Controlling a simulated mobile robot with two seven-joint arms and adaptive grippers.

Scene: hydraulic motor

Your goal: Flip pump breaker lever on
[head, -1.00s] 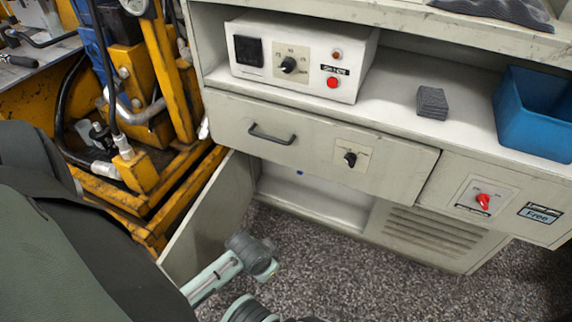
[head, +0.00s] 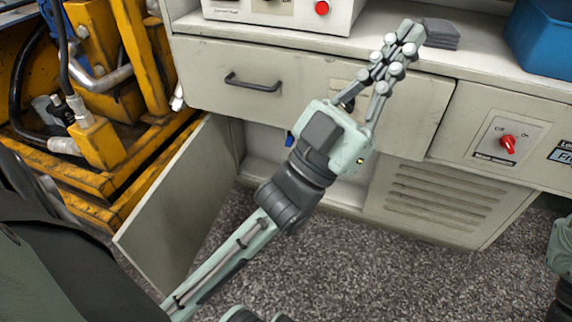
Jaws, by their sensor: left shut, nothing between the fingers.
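A red rotary switch (head: 508,143) sits on a pale plate with Off and On labels, on the grey cabinet front at the right. Which label it points to is too small to tell. My left gripper (head: 408,39) is shut and empty. Its arm reaches up and right from the bottom left. Its fingertips are near the shelf edge, up and left of the red switch and apart from it. The gripper body partly hides a black knob (head: 347,104) and its plate on the drawer front. At the right edge only part of my right arm shows, not its gripper.
A grey block stack (head: 441,33) lies on the shelf close to my left fingertips, beside a blue bin (head: 545,40). A white control box (head: 340,15) stands at the top. The drawer has a dark handle (head: 252,82). A cabinet door (head: 180,200) stands open below.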

